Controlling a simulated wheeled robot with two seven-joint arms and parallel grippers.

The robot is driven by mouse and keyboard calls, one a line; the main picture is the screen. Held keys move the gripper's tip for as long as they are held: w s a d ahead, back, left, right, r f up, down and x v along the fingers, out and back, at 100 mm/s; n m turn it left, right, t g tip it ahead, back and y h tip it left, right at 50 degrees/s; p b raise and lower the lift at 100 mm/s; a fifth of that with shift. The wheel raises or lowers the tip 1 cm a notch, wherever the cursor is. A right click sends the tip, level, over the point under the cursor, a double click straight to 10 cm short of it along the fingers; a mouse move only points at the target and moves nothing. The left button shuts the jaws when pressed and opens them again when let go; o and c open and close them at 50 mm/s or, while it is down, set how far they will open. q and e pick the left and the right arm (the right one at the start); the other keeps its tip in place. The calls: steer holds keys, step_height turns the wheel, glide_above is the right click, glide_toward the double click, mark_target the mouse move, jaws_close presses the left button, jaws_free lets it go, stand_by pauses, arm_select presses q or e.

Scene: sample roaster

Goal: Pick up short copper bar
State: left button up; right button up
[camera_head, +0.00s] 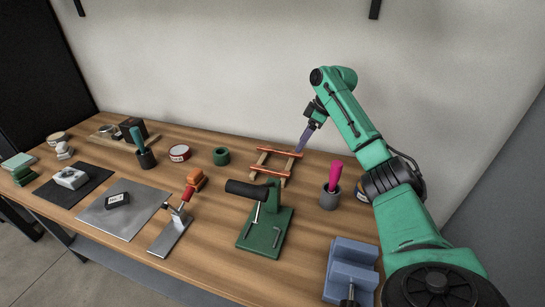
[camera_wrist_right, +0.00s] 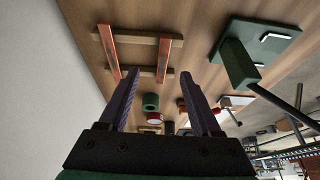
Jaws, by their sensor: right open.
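Two copper bars lie across two wooden strips on the table. The short copper bar (camera_head: 270,172) is the one nearer the table's front; it also shows in the right wrist view (camera_wrist_right: 164,58), right of the longer copper bar (camera_wrist_right: 109,50). The longer bar (camera_head: 279,151) lies toward the wall. My right gripper (camera_head: 299,150) is above the right end of the rack, on the wall side. In the right wrist view its fingers (camera_wrist_right: 160,75) are apart with nothing held between them. My left gripper is not in view.
A green-based stand (camera_head: 265,232) with a black handle is in front of the rack. A dark cup (camera_head: 330,198) with a pink-handled tool stands to the right. A green ring (camera_head: 221,156) is to the left, and a blue-grey block (camera_head: 352,262) at the front right.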

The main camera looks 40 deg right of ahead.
glide_toward(281, 171)
steer(key=x, duration=0.7)
steer(key=shift+s+a+f, duration=0.1)
steer(key=shift+a+f, duration=0.05)
steer(key=shift+f, duration=0.05)
steer(key=shift+w+f, duration=0.2)
steer(key=shift+f, duration=0.2)
steer(key=shift+s+r, duration=0.1)
jaws_close()
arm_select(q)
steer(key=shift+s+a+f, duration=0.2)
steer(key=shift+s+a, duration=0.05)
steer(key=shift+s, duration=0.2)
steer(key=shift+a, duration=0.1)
